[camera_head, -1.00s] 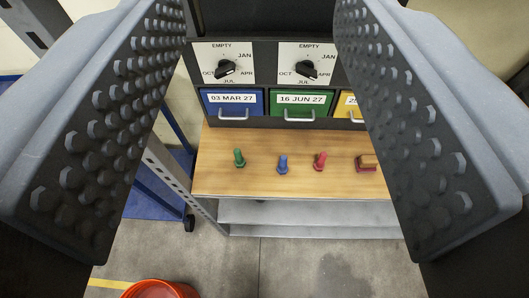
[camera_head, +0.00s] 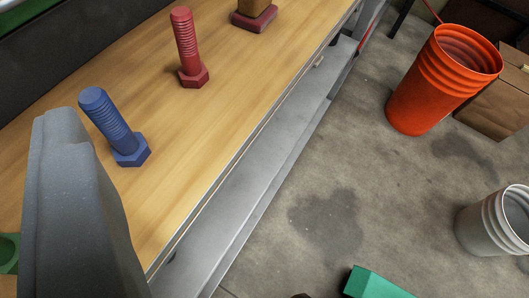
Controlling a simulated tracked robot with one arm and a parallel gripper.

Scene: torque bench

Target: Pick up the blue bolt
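The blue bolt (camera_head: 112,125) stands on its hex head on the wooden bench top (camera_head: 240,105), its threaded shank pointing up and leaning in the picture. One grey finger of my gripper (camera_head: 75,210) shows at the lower left, in front of the bench and just left of and below the blue bolt in the picture. I cannot tell whether it touches the bolt. The other finger is not visible, so the opening cannot be judged. The red bolt (camera_head: 188,50) stands further along the bench, up and right of the blue one.
A green piece (camera_head: 8,250), probably the green bolt, is partly hidden by the finger. A brown and red block (camera_head: 254,15) sits near the bench's far end. A grey shelf (camera_head: 255,185) runs below. An orange bucket (camera_head: 435,85), a grey bucket (camera_head: 495,222) and cardboard stand on the floor.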

